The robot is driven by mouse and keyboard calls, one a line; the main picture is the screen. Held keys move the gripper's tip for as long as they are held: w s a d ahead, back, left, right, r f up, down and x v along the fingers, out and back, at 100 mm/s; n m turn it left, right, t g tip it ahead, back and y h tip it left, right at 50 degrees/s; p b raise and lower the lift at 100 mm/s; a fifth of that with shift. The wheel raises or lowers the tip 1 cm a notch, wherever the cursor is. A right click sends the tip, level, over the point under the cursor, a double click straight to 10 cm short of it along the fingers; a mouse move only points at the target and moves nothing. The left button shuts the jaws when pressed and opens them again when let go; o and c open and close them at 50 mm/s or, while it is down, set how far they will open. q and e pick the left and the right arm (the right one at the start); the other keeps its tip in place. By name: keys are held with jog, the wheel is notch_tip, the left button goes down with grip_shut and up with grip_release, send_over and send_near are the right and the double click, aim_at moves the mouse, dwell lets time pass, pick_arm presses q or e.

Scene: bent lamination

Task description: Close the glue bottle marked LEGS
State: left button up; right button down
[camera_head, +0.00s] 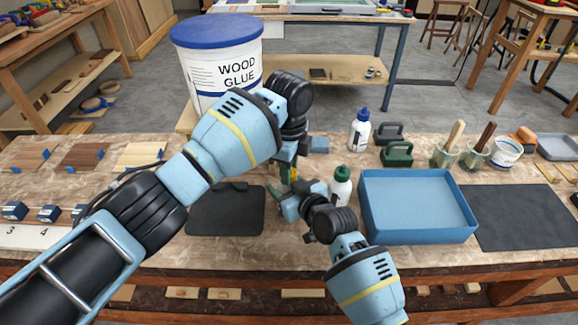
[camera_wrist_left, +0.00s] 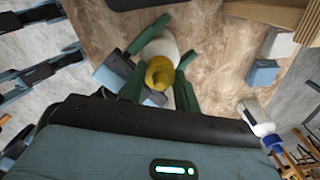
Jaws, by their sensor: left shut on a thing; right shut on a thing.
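A white bottle (camera_wrist_left: 158,46) with a yellow cap (camera_wrist_left: 159,72) shows in the left wrist view; no LEGS marking is readable. In the head view, a bit of yellow (camera_head: 293,175) shows between my two grippers; the bottle is mostly hidden there. My left gripper (camera_head: 284,168) comes from above, its green fingers (camera_wrist_left: 162,62) close on both sides of the yellow cap, shut on it. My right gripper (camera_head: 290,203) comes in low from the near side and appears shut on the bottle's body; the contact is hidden.
A white bottle with a green cap (camera_head: 340,187) stands just right of my right gripper. A blue tray (camera_head: 418,239) is further right. A blue-capped bottle (camera_head: 359,132) stands behind. A dark mat (camera_head: 222,215) lies left; a large glue bucket (camera_head: 190,75) stands beyond.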

pick_arm(q)
jog(key=m, duration=0.4)
jog(key=shift+m, duration=0.4)
jog(key=m, duration=1)
jog(key=o, duration=0.9)
jog(key=shift+d, duration=0.1)
jog(key=shift+r, duration=0.1)
